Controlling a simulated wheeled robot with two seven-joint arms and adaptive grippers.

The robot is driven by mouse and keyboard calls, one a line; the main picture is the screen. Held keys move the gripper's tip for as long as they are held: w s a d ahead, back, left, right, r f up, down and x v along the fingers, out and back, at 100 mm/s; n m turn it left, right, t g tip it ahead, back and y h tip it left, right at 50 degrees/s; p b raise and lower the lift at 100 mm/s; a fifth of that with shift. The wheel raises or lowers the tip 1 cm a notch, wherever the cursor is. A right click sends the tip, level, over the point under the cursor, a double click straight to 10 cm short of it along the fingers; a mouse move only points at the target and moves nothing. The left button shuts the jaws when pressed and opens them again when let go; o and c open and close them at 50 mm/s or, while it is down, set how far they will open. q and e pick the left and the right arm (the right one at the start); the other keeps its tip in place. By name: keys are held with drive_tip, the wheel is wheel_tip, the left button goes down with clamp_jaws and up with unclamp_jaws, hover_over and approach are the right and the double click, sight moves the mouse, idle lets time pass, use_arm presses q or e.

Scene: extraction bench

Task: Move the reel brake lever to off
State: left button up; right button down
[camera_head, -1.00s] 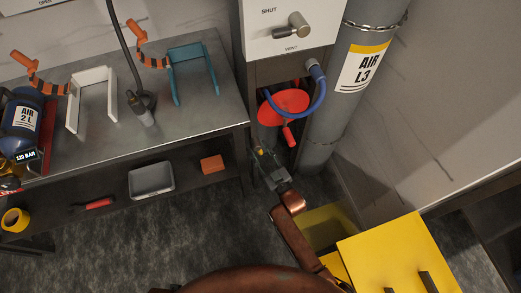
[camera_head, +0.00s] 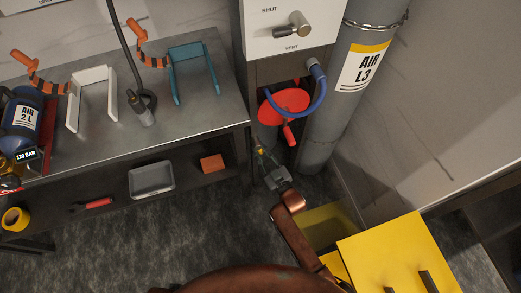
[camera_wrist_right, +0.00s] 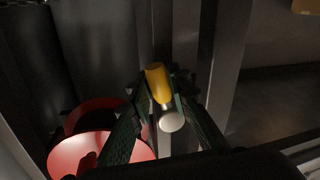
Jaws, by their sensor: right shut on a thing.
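The red hose reel (camera_head: 284,104) hangs in the recess under the vent panel, with a blue hose looped over it. It also shows at the lower left of the right wrist view (camera_wrist_right: 92,152). A small lever with a yellow grip (camera_wrist_right: 158,83) and a pale round end stands between the fingers of my right gripper (camera_wrist_right: 158,103). I take it for the brake lever. My right gripper (camera_head: 264,160) is just below the reel, shut on this lever. The fingers partly hide the lever, and its off mark is not visible. My left gripper is not in view.
A metal bench (camera_head: 190,118) with a white rack (camera_head: 92,92), a teal rack (camera_head: 192,70) and a blue air bottle (camera_head: 22,118) stands at left. The grey AIR L3 cylinder (camera_head: 340,110) stands close right of the reel. A yellow box (camera_head: 395,255) is at lower right.

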drive_tip(key=shift+s+a+m, duration=0.15)
drive_tip(key=shift+a+m, duration=0.3)
drive_tip(key=shift+m, duration=0.55)
drive_tip(key=shift+a+f+m+t, duration=0.1)
drive_tip(key=shift+m+t, duration=0.2)
drive_tip(key=shift+m, duration=0.2)
drive_tip(key=c, duration=1.8)
unclamp_jaws()
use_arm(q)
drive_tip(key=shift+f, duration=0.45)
use_arm(e)
drive_tip(key=shift+o, duration=0.2)
drive_tip(key=shift+s, duration=0.1)
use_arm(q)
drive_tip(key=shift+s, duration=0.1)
use_arm(e)
drive_tip(key=v, duration=1.2)
